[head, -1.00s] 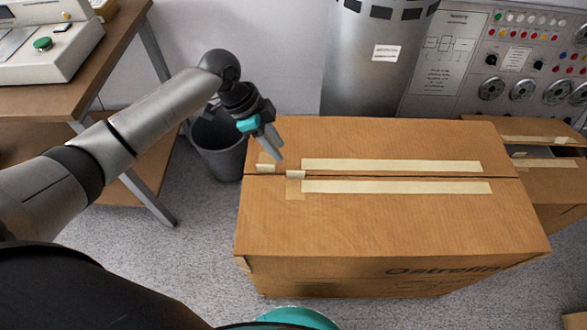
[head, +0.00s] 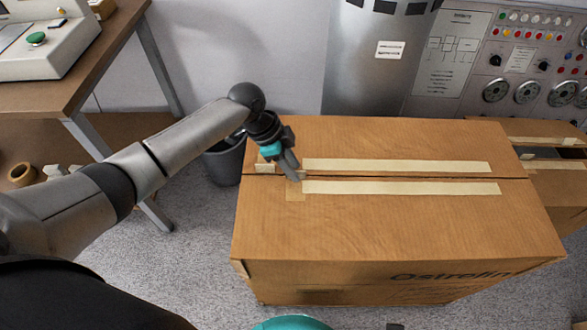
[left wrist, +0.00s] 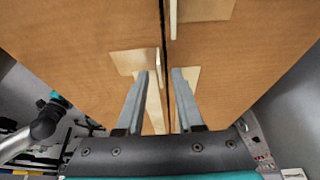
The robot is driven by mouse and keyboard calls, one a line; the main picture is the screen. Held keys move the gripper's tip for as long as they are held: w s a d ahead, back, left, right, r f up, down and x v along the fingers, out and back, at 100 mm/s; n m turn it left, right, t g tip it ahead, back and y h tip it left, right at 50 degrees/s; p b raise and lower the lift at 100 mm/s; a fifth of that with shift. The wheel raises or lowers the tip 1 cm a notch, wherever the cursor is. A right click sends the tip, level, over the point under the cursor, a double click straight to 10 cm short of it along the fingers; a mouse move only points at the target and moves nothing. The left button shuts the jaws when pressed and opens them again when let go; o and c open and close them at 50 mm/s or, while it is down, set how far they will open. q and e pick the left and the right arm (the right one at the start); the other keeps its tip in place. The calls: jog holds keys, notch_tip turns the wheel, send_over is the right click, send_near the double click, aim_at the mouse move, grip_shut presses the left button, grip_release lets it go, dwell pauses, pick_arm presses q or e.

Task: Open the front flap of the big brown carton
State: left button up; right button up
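The big brown carton (head: 390,225) stands on the floor with its top flaps meeting along a seam. Two long pale tape strips run beside the seam, one on the far flap (head: 395,140) and one on the front flap (head: 400,215). My left gripper (head: 296,178) is over the seam near its left end, by the short tape pieces. In the left wrist view its two fingers (left wrist: 164,73) are apart, above the seam, with a raised tape edge (left wrist: 158,62) near the left finger. They hold nothing that I can see. My right gripper (left wrist: 55,98) appears small at the left there; its fingers are unclear.
A second carton (head: 555,165) with a partly open top stands close on the right. A grey bin (head: 223,165) is behind my left arm. A wooden table (head: 95,60) is at the left; a metal cylinder (head: 375,65) and control panel (head: 500,70) are behind.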

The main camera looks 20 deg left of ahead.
pick_arm(q)
jog(key=shift+d+f, duration=0.1)
jog(key=shift+f, duration=0.25)
grip_shut()
dwell(1.4)
